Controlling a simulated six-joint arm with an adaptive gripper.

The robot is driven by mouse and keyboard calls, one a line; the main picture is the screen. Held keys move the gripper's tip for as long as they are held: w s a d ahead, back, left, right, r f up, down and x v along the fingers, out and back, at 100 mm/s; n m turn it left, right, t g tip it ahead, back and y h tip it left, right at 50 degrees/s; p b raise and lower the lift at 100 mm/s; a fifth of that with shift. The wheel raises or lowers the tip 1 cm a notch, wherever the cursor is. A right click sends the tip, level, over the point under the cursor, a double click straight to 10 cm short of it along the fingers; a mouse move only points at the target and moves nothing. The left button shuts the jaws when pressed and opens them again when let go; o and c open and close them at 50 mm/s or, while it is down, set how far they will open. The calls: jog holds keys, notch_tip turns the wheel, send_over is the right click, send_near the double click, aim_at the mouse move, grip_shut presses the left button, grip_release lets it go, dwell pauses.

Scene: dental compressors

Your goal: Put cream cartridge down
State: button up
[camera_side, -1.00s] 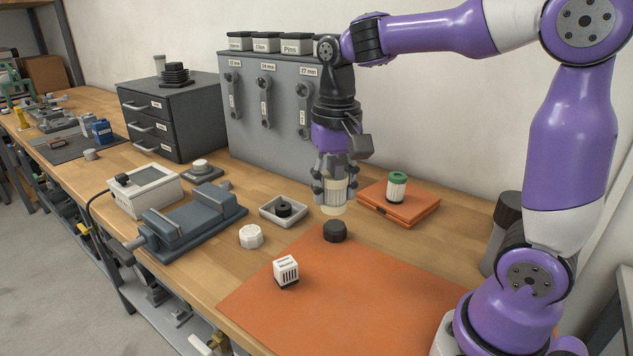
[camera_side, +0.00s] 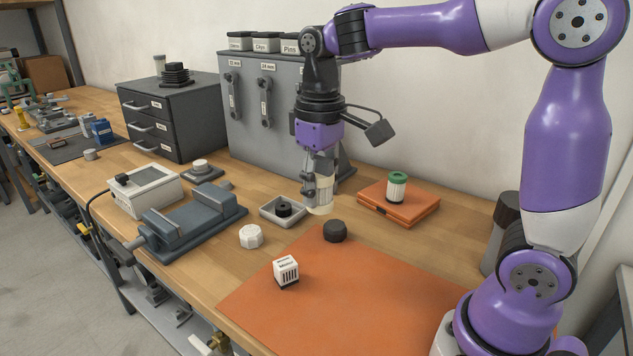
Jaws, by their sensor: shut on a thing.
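The cream cartridge (camera_side: 320,198) is pale and upright, with a wider cream rim at its lower end. My gripper (camera_side: 317,187) is shut on it, and the fingers cover part of its upper body. It appears just right of the small white tray (camera_side: 268,215) and behind the black round cap (camera_side: 335,231). I cannot tell whether its lower end touches the bench or hangs a little above it.
A green-topped white cartridge (camera_side: 397,187) stands on an orange case (camera_side: 385,206) to the right. A white octagonal piece (camera_side: 251,237), a white block (camera_side: 286,271) and a grey vise (camera_side: 190,222) stand nearby. The orange mat (camera_side: 350,300) is mostly clear.

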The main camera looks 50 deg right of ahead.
jog(key=s+a+f, duration=0.5)
jog(key=s+a, duration=0.5)
jog(key=w+d+f, duration=0.1)
jog(key=d+f, duration=0.1)
jog(key=d, duration=0.1)
jog(key=w+d+f, duration=0.2)
jog(key=d, duration=0.1)
jog(key=w+d+f, duration=0.2)
jog(key=d+f, duration=0.1)
jog(key=shift+w+d, duration=0.1)
jog(key=shift+w, duration=0.05)
jog(key=shift+w+d+f, duration=0.1)
jog(key=shift+d+f, duration=0.05)
jog(key=shift+f, duration=1.95)
jog(key=shift+f, duration=0.2)
jog(key=o, duration=1.2)
jog(key=shift+c, duration=0.2)
